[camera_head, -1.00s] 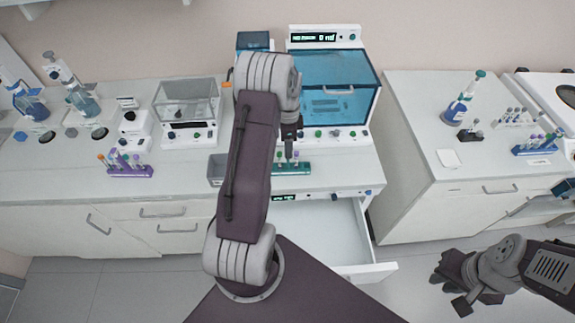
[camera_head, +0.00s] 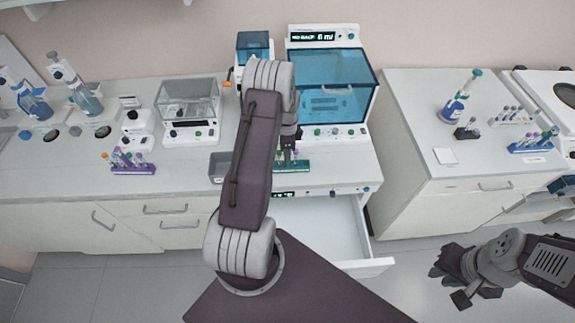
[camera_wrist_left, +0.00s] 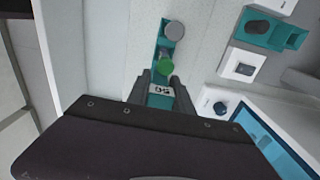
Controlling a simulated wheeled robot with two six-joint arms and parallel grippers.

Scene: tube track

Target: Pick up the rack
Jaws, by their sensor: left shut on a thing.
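A teal rack (camera_head: 294,166) with a few tubes stands on the middle bench, in front of the blue-lidded machine. My left gripper (camera_head: 290,156) points down at it, and the arm hides part of it. In the left wrist view the teal rack (camera_wrist_left: 160,101) shows a white label and a green and a grey cap. My left gripper (camera_wrist_left: 158,88) is shut on this rack, one finger on each side near the label. My right gripper (camera_head: 452,284) hangs low at the right, away from the benches; its finger opening is unclear.
An open drawer (camera_head: 320,232) juts out below the rack. A grey bin (camera_head: 219,167) is left of it, and a purple rack (camera_head: 133,168) farther left. The blue-lidded machine (camera_head: 333,85) stands behind. A blue rack (camera_head: 532,145) is on the right bench.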

